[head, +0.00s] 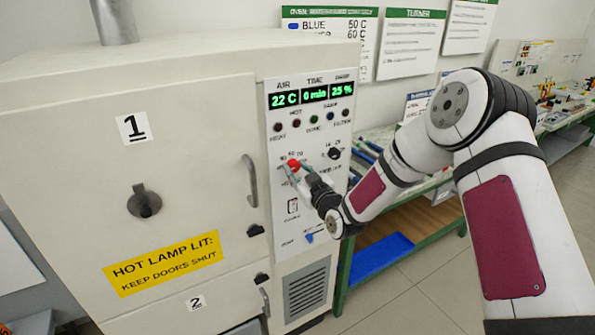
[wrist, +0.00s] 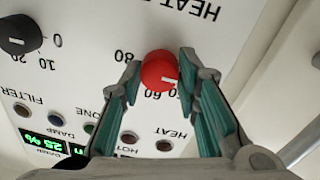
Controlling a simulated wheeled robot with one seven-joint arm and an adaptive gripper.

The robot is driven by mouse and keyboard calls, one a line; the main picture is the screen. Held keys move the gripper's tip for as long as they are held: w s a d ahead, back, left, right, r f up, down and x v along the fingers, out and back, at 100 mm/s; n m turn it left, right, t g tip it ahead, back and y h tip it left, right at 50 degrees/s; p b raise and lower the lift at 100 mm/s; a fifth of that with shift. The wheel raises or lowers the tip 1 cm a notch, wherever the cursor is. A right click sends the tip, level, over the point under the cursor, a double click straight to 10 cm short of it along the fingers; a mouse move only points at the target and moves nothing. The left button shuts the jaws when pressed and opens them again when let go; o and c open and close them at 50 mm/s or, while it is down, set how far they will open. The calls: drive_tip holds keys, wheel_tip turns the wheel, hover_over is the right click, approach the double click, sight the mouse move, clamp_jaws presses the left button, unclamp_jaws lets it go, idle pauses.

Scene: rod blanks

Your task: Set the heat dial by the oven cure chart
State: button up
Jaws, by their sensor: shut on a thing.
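The red heat dial (head: 295,163) is on the control panel of the oven. It also shows in the wrist view (wrist: 159,70), upside down, with a pale mark pointing to the lower right. Numbers ring it; 80 and 60 can be read, others are partly hidden. My gripper (head: 293,170) is shut on the dial, with a green-padded finger on either side of it in the wrist view. The oven cure chart (head: 328,27) hangs on the wall behind; its BLUE row reads 50 C and a row below reads 60 C, its name partly hidden.
The display (head: 313,96) reads AIR 22 C, TIME 0 min, DAMP 25 %. A black dial (head: 334,153) sits right of the red one. Oven door 1 (head: 190,180) is shut, its handle (head: 250,180) left of the panel. A green-framed bench (head: 438,184) stands at right.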

drive_tip(key=m, duration=0.7)
drive_tip(key=shift+r+m, duration=0.1)
drive_tip(key=shift+m, duration=0.2)
drive_tip(key=m, duration=0.3)
drive_tip(key=shift+g+b, duration=0.3)
drive_tip(key=shift+b, duration=0.05)
drive_tip(key=m, duration=0.3)
drive_tip(key=shift+m, duration=0.4)
drive_tip(key=m, duration=0.2)
drive_tip(key=m+b, duration=0.1)
drive_tip(key=m, duration=0.2)
drive_tip(key=shift+d+g+y, duration=0.1)
drive_tip(key=shift+g+y, duration=0.2)
drive_tip(key=shift+y, duration=0.1)
drive_tip(key=m+b, duration=0.1)
drive_tip(key=m, duration=0.5)
drive_tip(key=shift+r, duration=0.1)
